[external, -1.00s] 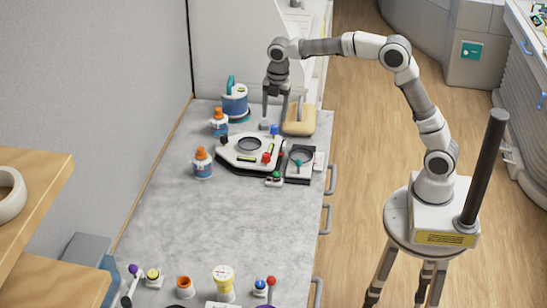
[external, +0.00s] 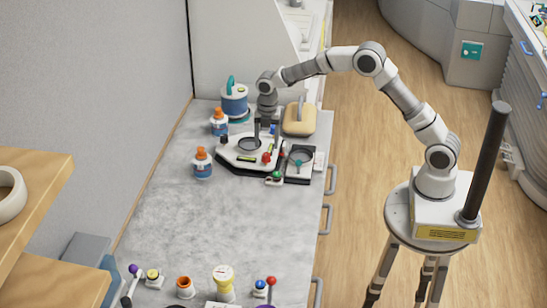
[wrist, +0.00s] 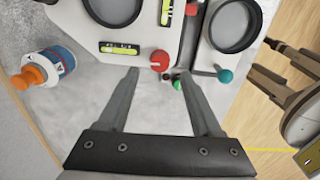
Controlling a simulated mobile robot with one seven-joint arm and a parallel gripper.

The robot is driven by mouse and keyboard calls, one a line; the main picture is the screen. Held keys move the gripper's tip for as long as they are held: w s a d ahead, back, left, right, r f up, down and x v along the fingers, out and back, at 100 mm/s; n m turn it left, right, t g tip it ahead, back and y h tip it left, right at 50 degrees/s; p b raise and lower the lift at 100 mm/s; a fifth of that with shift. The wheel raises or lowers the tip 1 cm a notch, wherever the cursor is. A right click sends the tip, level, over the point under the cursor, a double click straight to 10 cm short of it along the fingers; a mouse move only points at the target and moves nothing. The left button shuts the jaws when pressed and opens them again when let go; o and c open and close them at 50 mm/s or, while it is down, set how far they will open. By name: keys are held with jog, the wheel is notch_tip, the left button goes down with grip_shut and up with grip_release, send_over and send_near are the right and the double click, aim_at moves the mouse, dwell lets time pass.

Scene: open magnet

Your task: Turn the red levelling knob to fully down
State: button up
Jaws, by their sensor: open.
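The red levelling knob (external: 266,158) sits at the near edge of a white instrument plate (external: 238,155) with a round window and level vials. In the wrist view the red knob (wrist: 159,60) has a pale pointer mark and lies between and just beyond my fingertips. My gripper (external: 267,146) is open and empty above the plate, pointing down, and it also shows in the wrist view (wrist: 159,73). It appears apart from the knob. A green knob (wrist: 178,85) sits beside the red one, near the right finger.
A dark-framed round dish unit with a teal knob (wrist: 225,76) stands right of the plate. An orange-capped bottle (external: 202,163) stands left, with another bottle (external: 219,122) and a blue canister (external: 235,99) behind. A tan block (external: 299,118) is behind right. The middle of the bench is clear.

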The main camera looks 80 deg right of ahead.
aim_at(266, 154)
notch_tip(266, 154, down, 5)
jog(key=shift+w+f, duration=0.1)
dwell(0.3)
grip_shut()
